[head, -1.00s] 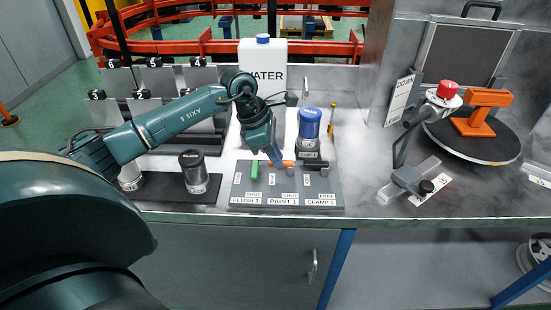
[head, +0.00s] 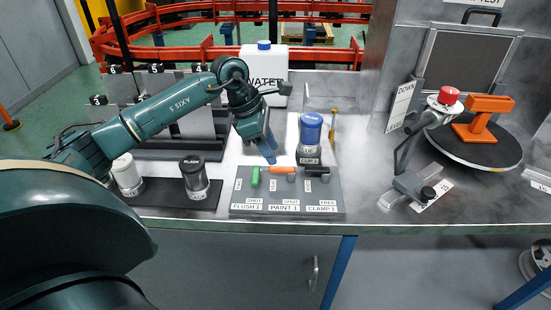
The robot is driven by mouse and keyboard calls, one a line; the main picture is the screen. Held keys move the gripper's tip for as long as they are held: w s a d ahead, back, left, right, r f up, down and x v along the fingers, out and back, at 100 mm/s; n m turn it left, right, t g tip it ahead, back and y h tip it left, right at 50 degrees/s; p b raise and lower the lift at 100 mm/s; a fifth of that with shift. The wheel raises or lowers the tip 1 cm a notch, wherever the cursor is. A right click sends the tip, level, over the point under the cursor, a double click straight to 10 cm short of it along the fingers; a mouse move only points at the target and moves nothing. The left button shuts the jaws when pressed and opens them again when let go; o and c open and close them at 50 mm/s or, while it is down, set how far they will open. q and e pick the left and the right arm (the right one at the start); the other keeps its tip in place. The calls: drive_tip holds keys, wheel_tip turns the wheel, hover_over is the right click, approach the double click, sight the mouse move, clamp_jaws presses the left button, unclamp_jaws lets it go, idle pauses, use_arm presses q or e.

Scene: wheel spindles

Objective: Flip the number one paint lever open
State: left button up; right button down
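A grey control panel (head: 287,210) lies on the bench with three levers above the labels FLUSH 1, PAINT 1 and CLAMP 1. The paint lever (head: 282,170) is orange and its handle lies crosswise in the middle. The flush lever (head: 255,176) is green, to its left; the clamp lever (head: 318,172) is black, to its right. My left gripper (head: 270,157) points down with blue fingertips just behind and left of the orange handle. It appears apart from the lever. Its fingers overlap in this view, so its opening is unclear. My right gripper is out of view.
A blue-capped canister (head: 310,135) stands behind the panel, and a white water jug (head: 264,75) farther back. A black-labelled pot (head: 194,178) and a white one (head: 127,175) stand left. A turntable (head: 475,146) with an orange part is at right. The bench front is clear.

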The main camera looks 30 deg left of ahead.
use_arm(q)
drive_tip(key=v, duration=0.9)
drive_tip(key=shift+d, duration=0.1)
drive_tip(key=s+d+f+n+t+h+p, duration=0.1)
drive_tip(key=s+d+n+t+h+p, duration=0.15)
drive_tip(key=d+n+h, duration=0.8)
drive_tip(key=s+d+f+n+t+h+p, duration=0.15)
drive_tip(key=d+n+t+h, duration=0.3)
drive_tip(key=d, duration=1.05)
drive_tip(key=s+a+f+n+y, duration=0.1)
drive_tip(key=s+f+n+y, duration=0.3)
drive_tip(key=f+n, duration=0.3)
drive_tip(key=s+a+f+n+t+y+p, duration=0.1)
drive_tip(key=s+f+n+y, duration=0.3)
drive_tip(key=n, duration=0.9)
drive_tip(key=s+a+f+n+y, duration=0.2)
drive_tip(key=s+f+n+y, duration=0.3)
drive_tip(key=f+n+y, duration=0.2)
wheel_tip(320, 180, down, 4)
drive_tip(key=n, duration=0.2)
drive_tip(key=shift+a+n+y, duration=0.2)
drive_tip(key=shift+n+y, duration=0.2)
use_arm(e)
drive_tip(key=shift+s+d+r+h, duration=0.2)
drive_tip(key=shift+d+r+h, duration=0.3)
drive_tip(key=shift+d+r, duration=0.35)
